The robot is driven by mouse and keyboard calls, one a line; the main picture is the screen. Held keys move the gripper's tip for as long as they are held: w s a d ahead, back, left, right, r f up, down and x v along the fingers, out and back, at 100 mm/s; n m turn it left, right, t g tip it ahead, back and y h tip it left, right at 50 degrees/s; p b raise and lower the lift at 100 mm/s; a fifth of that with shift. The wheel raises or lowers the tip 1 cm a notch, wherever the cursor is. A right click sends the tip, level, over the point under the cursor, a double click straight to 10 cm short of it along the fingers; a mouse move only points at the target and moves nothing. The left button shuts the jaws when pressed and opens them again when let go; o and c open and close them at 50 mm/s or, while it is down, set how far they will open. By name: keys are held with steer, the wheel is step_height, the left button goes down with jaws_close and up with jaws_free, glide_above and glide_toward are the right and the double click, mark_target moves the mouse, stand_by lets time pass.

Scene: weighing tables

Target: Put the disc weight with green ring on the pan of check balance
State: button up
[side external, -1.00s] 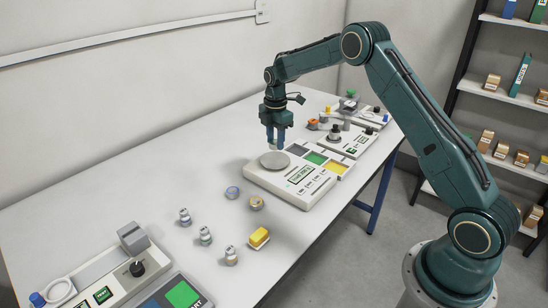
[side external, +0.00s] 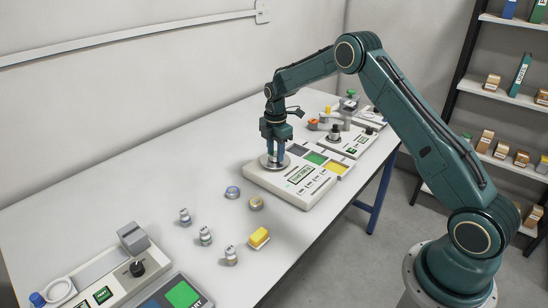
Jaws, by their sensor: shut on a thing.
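The check balance (side external: 297,187) is a pale box with a lit display and a row of buttons. Its round metal pan (side external: 285,165) is at its left end. My gripper (side external: 273,157) points down over the pan, with its fingers close together at the pan's surface. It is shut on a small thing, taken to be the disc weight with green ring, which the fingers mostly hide. I cannot make out the ring's colour, or whether the weight touches the pan.
Blue-ringed (side external: 233,192) and yellowish-ringed (side external: 256,203) discs lie left of the balance, near small bottle-like weights (side external: 205,236) and a yellow block (side external: 259,238). Another instrument (side external: 125,275) stands at front left.

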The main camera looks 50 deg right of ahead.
mark_target(275, 154)
steer(key=o, duration=1.1)
steer(key=shift+f, duration=0.1)
step_height(275, 154, up, 12)
steer(key=shift+r, duration=0.2)
stand_by(0.4)
